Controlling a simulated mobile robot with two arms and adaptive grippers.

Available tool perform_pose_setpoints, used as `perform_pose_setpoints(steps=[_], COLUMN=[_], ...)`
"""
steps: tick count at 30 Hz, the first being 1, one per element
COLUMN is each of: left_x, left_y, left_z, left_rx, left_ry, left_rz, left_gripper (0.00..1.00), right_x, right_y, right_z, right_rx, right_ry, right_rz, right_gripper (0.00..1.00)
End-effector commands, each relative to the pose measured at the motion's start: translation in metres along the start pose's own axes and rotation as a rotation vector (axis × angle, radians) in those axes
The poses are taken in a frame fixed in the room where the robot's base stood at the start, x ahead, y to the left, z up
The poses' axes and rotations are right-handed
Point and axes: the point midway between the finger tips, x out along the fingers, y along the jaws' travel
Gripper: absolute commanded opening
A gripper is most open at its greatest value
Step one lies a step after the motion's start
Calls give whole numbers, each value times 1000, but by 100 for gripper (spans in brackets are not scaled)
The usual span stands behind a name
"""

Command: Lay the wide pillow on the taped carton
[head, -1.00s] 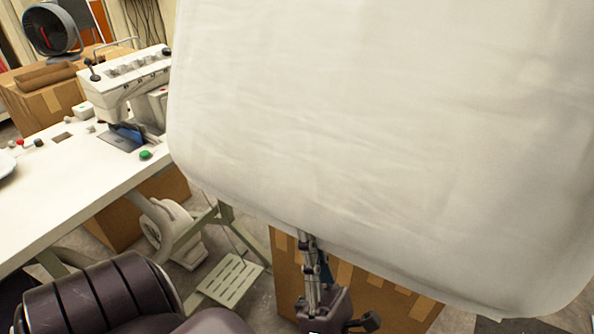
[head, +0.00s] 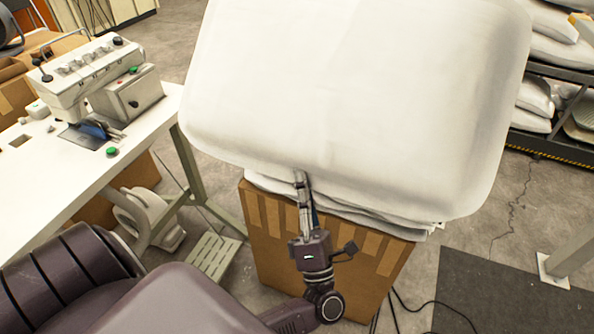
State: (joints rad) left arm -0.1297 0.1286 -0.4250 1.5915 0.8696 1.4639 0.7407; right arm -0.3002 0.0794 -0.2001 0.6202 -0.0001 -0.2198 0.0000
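The wide pillow (head: 350,90) is large, white and plump, and fills the upper middle of the head view, tilted. My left gripper (head: 302,180) has its narrow fingers close together at the pillow's near lower edge and looks shut on it; the tips are partly hidden. The taped carton (head: 275,245) is brown with lighter tape strips and stands below the pillow. White folded layers (head: 345,208) lie on top of the carton. The pillow hides most of them, and I cannot tell whether it touches them. My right gripper is not in view.
A white sewing table (head: 60,180) with a sewing machine (head: 95,80) stands at the left. A shelf (head: 560,150) with white pillows is at the back right. A dark mat (head: 490,295), a metal post foot (head: 552,270) and black cables (head: 430,315) are at the lower right.

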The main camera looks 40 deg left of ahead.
Motion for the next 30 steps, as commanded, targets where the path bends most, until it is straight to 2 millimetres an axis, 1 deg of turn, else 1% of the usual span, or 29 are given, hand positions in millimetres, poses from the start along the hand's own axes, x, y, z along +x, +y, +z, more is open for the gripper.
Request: perform_pose_setpoints(steps=[1, 4, 8, 17, 21, 30], left_x=[8, 11, 5, -1, -12, -35], left_y=[2, -7, -25, -61, -76, -101], left_z=[4, 5, 2, 0, -6, -17], left_rx=[10, 36, 82, 189, 234, 315], left_ry=[1, 1, 2, 2, 1, 0], left_rz=[-19, -73, -171, -390, -483, -650], left_gripper=[0, 0, 0, 0, 0, 0], right_x=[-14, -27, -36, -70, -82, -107], right_y=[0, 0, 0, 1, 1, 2], right_z=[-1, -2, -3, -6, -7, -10], right_rx=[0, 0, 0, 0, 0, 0], right_ry=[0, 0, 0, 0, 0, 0], right_rz=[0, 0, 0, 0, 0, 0], right_gripper=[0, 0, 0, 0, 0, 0])
